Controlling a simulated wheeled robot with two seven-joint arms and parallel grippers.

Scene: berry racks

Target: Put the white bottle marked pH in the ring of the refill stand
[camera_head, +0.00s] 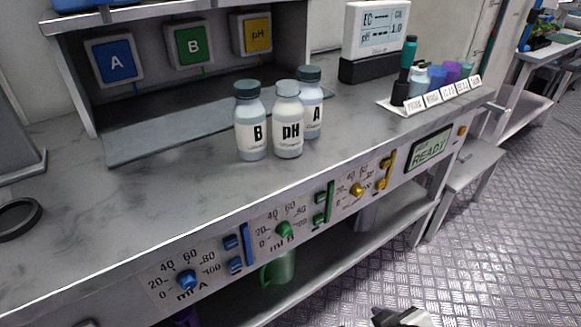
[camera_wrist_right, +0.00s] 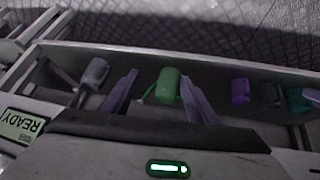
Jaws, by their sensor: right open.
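The white bottle marked pH (camera_head: 288,120) stands upright on the grey counter, with a pale cap. It stands between bottle B (camera_head: 250,122) and bottle A (camera_head: 311,103), both dark-capped. A dark ring (camera_head: 36,219) shows at the left edge of the counter; I cannot tell whether it is the refill stand's ring. My right gripper (camera_head: 400,318) is partly visible at the bottom of the head view, below and in front of the counter, away from the bottles. In the right wrist view its two fingers (camera_wrist_right: 159,76) are apart and empty. My left gripper is not in view.
Behind the bottles is a shelf with A, B and pH panels (camera_head: 251,34). A meter (camera_head: 376,43) and a labelled rack (camera_head: 432,97) stand at the right. Dials line the counter front. A green mug (camera_head: 280,268) sits on the lower shelf. The left counter is mostly clear.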

